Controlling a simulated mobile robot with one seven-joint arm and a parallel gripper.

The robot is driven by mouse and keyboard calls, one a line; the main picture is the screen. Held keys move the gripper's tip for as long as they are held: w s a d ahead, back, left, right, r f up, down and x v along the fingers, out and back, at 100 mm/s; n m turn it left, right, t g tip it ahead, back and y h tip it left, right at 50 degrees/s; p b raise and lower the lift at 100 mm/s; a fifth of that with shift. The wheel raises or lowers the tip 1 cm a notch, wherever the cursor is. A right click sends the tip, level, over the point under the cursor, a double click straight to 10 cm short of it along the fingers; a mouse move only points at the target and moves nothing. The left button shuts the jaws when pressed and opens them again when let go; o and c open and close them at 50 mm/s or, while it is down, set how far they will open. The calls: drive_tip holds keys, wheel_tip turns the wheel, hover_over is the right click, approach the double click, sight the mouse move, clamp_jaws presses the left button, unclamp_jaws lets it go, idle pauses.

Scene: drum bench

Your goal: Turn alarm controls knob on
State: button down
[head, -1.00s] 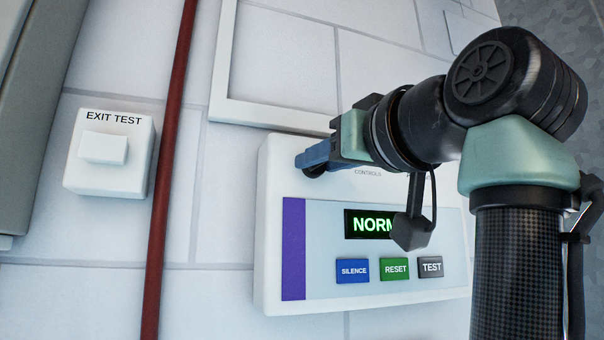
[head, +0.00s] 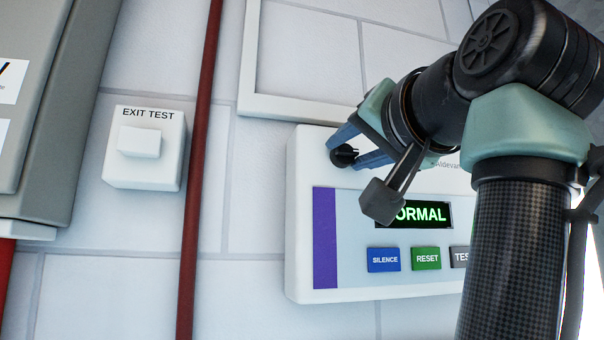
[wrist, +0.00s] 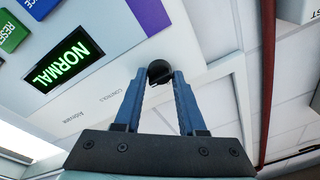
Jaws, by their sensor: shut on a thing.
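The alarm panel (head: 302,220) is a white wall box with a purple strip, a lit green "NORMAL" display (head: 428,214) and a row of buttons below it. A small round black controls knob (head: 344,156) sits at its upper left; it also shows in the wrist view (wrist: 159,72). My gripper (head: 346,150) has its two blue fingers on either side of the knob, shut on it. In the wrist view the fingertips (wrist: 159,76) touch the knob's sides. My arm hides part of the panel's right side.
A white "EXIT TEST" box (head: 145,150) is on the wall at left, beside a vertical red pipe (head: 200,160). A grey cabinet (head: 75,110) stands at far left. An empty white frame (head: 248,60) is above the panel.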

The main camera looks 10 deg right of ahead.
drive_tip(key=shift+s+r, duration=0.1)
drive_tip(key=shift+r, duration=0.1)
drive_tip(key=c, duration=0.5)
unclamp_jaws()
drive_tip(key=shift+f, duration=0.1)
drive_tip(key=shift+f, duration=0.15)
